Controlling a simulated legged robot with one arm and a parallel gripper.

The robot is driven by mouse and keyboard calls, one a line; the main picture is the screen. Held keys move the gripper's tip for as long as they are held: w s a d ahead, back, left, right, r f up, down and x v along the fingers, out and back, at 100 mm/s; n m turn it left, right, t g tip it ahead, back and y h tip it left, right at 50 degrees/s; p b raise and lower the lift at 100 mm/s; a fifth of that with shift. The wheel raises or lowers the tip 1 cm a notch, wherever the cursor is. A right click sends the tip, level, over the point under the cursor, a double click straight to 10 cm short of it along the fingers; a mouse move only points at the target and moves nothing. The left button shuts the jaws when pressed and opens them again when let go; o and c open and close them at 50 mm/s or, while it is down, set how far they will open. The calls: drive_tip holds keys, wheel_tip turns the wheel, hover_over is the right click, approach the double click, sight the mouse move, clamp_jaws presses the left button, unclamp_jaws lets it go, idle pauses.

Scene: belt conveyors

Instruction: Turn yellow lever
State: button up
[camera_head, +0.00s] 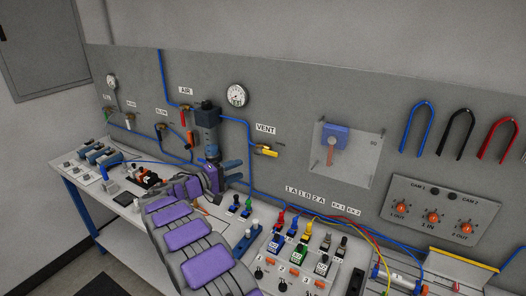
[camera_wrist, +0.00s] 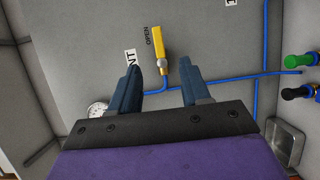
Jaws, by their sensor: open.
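The yellow lever (camera_head: 266,150) is on a small valve on the grey wall panel, just below the VENT label. In the wrist view the yellow lever (camera_wrist: 158,40) shows ahead of and between my fingertips, with its valve body at the lower end. My gripper (camera_wrist: 160,70) is open and empty, its two blue-grey fingers apart. In the head view my gripper (camera_head: 238,171) is left of and below the lever, in front of the panel. I see no contact with the lever.
A blue hose (camera_head: 251,135) runs along the panel to the valve. A regulator (camera_head: 207,130) stands left of the lever, with a gauge (camera_head: 237,96) above. Below, the bench holds coloured switches (camera_head: 281,222) and plugs. The panel right around the lever is mostly clear.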

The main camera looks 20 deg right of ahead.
sight(271, 154)
drive_tip(key=x, duration=0.5)
drive_tip(key=b+x, duration=0.1)
drive_tip(key=x, duration=0.5)
drive_tip(key=w+x, duration=0.1)
drive_tip(key=x, duration=0.5)
drive_tip(key=shift+d+r+b, duration=0.15)
drive_tip(key=shift+b, duration=0.15)
drive_tip(key=shift+a, duration=0.3)
drive_tip(key=shift+c, duration=1.4)
drive_tip(key=shift+d, duration=0.1)
clamp_jaws()
